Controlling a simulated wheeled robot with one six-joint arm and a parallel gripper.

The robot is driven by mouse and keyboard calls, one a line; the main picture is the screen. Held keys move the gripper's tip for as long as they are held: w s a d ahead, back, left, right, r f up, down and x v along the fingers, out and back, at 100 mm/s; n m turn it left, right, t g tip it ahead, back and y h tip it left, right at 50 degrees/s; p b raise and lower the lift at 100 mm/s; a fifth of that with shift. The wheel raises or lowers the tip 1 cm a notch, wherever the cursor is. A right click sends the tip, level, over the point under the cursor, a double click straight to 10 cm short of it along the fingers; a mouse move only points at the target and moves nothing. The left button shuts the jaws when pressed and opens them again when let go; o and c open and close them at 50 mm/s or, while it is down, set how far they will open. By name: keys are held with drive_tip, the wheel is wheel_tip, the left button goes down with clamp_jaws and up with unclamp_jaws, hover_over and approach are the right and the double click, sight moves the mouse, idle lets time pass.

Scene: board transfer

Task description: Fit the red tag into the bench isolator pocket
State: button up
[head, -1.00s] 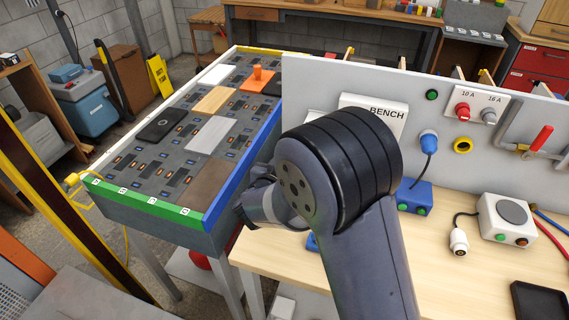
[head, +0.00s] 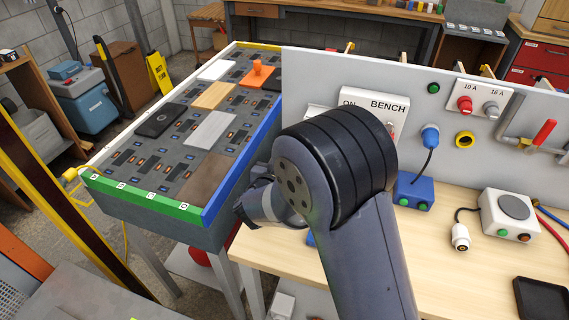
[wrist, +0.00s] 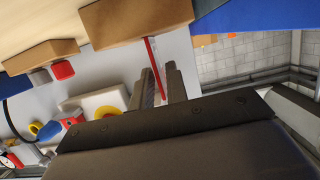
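The bench isolator (head: 372,103) is a white box marked ON and BENCH on the grey upright panel. My arm covers its lower part in the head view, so I cannot see the pocket there. In the wrist view a white box (wrist: 103,98) with a yellow and red part, probably the isolator, lies left of my gripper (wrist: 160,72). A thin red strip (wrist: 153,62), most likely the red tag edge-on, lies between the two fingers and sticks out past their tips. The fingers look closed on it. It appears apart from the white box. My gripper's fingers are hidden in the head view.
A blue plug (head: 430,137), a yellow ring (head: 464,138) and a red-handled valve (head: 543,133) stick out from the panel (head: 330,75). A blue box (head: 413,191) and a white box (head: 508,215) stand on the wooden bench (head: 440,275). The board table (head: 150,205) stands left.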

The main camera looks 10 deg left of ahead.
drive_tip(key=shift+o, duration=1.2)
drive_tip(key=shift+s, duration=0.1)
drive_tip(key=v, duration=1)
drive_tip(key=shift+s, duration=0.35)
drive_tip(key=shift+a, duration=0.1)
